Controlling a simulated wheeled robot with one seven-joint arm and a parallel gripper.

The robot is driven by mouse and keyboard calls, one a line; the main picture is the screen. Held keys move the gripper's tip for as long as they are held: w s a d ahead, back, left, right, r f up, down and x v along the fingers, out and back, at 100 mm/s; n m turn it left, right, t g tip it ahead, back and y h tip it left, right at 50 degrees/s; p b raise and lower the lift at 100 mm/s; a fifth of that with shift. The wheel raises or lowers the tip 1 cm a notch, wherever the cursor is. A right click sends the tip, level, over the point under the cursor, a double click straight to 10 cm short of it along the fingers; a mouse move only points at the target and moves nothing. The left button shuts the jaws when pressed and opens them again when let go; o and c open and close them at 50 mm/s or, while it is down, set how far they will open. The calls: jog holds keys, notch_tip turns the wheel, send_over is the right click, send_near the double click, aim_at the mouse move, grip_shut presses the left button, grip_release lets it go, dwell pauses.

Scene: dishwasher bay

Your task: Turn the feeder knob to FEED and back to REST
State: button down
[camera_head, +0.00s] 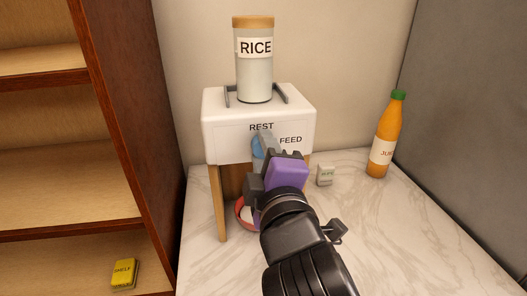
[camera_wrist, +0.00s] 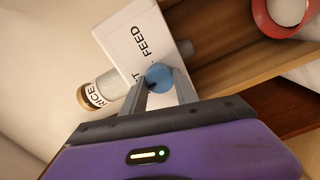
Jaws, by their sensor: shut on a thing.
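The feeder (camera_head: 220,117) is a white box on wooden legs with REST and FEED printed on its front. Its round blue knob (camera_wrist: 158,72) sits between my two grey fingers in the wrist view. My gripper (camera_wrist: 162,82) is shut on the knob, with a finger on each side. In the head view the knob (camera_head: 257,146) is partly hidden by my gripper. A small dark mark shows on the knob, but I cannot tell clearly which label it points to. The REST label is mostly hidden behind a finger in the wrist view.
A rice jar (camera_head: 254,76) stands on the feeder between grey brackets. A small pale box (camera_head: 325,175) and an orange juice bottle (camera_head: 382,140) stand to the right. A wooden shelf unit (camera_head: 125,130) rises at left.

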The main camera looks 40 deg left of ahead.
jog(key=c, duration=0.9)
grip_release()
jog(key=shift+c, duration=0.2)
jog(key=shift+s, duration=0.1)
jog(key=b+v, duration=0.1)
jog(key=v, duration=0.6)
jog(key=shift+s+d, duration=0.2)
jog(key=shift+d, duration=0.1)
